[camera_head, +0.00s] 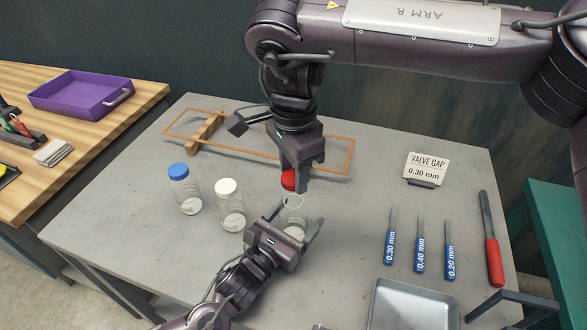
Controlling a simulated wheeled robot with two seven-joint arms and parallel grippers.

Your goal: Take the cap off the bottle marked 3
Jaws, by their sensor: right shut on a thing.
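A clear bottle (293,216) stands open-topped on the grey table, its rim bare. A red cap (288,180) is just above it, apart from the rim. My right gripper (300,172) points down and is shut on the red cap. My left gripper (294,224) is low at the same bottle, its fingers spread on either side and looking open; it hides part of the bottle. A white-capped bottle (231,209) and a blue-capped bottle (185,192) stand to the left. I cannot read a number on any bottle.
A wooden frame (345,157) lies behind the bottles. Blue-handled gauges (420,256), a red-handled tool (494,255), a metal tray (412,305) and a "VALVE GAP 0.30 mm" card (428,166) are at right. A purple tray (82,95) sits on the wooden bench. The table's left front is clear.

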